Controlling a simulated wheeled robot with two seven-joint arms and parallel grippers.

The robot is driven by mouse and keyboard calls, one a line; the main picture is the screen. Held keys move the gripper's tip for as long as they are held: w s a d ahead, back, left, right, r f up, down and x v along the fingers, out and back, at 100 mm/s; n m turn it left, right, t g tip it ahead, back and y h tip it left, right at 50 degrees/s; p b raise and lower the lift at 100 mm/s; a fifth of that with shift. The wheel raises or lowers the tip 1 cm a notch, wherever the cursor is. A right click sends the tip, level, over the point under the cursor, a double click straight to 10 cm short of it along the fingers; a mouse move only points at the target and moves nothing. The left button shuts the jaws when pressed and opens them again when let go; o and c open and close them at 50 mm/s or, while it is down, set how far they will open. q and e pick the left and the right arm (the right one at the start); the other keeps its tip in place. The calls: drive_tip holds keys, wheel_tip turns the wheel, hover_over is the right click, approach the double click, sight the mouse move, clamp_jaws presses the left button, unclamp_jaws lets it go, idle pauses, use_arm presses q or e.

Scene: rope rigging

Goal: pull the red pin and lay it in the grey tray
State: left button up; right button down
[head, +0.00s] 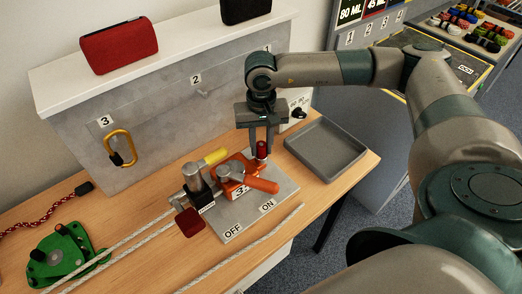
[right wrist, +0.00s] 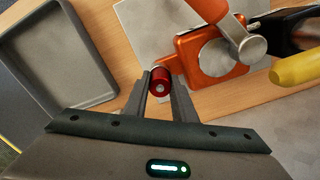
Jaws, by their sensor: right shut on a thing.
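The red pin (head: 261,150) stands at the back right of the orange clamp device (head: 236,172), which is mounted on a grey plate. My right gripper (head: 261,153) reaches down over the pin with its fingers on either side. In the right wrist view the pin's round red head (right wrist: 160,82) sits between the fingertips (right wrist: 160,88), and the gripper is shut on it. I cannot tell whether the pin is still seated. The grey tray (head: 325,180) is empty, on the table to the right of the plate; it also shows in the right wrist view (right wrist: 98,103). My left gripper is not in view.
The grey plate (head: 285,199) carries OFF and ON labels. A green device (head: 65,252) is at far left. A grey panel (head: 160,125) stands behind.

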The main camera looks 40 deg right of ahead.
drive_tip(key=shift+r, duration=0.4)
idle(0.7)
drive_tip(key=shift+r+p, duration=1.15)
drive_tip(key=shift+r, duration=1.5)
